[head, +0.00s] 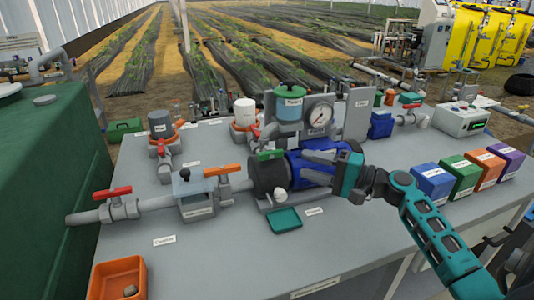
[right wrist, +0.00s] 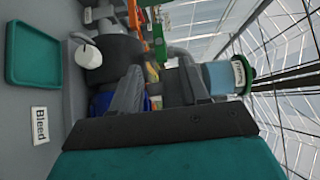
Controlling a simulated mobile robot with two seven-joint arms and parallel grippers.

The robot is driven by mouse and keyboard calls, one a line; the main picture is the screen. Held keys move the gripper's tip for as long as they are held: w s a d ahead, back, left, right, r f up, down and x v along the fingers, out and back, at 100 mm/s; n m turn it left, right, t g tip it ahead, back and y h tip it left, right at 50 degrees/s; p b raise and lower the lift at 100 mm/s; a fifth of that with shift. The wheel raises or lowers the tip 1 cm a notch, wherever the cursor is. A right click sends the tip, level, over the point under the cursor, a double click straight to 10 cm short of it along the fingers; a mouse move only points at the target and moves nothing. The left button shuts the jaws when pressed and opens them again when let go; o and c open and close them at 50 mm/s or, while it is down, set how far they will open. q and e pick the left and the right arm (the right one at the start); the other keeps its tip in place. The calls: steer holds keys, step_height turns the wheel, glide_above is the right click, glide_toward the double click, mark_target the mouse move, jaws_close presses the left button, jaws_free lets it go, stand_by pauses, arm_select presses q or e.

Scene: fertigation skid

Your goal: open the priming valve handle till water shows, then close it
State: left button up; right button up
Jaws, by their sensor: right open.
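A green lever handle (head: 270,155) sits on top of the dark pump housing (head: 268,178), lying roughly level; I cannot read a label on it. The blue pump motor (head: 308,170) is behind my right gripper. My right gripper (head: 305,166) comes in from the right, its fingers pointing left over the motor, a little right of the green handle. It is open, with nothing held that I can see. In the right wrist view its two fingers (right wrist: 160,90) stand apart before the dark housing (right wrist: 112,50). No water shows. My left gripper is out of view.
A white bleed knob (head: 280,196) is on the pump's front, above a teal tray (head: 285,220). An orange lever (head: 222,169) and a red lever (head: 112,192) are on the pipe to the left. A pressure gauge (head: 319,115) stands behind. The front bench top is mostly clear.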

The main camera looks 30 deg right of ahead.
mark_target(274, 156)
steer(key=p+x, duration=0.1)
steer(key=x, duration=0.9)
steer(key=shift+w+a, duration=0.3)
steer(key=shift+c, duration=0.3)
jaws_close()
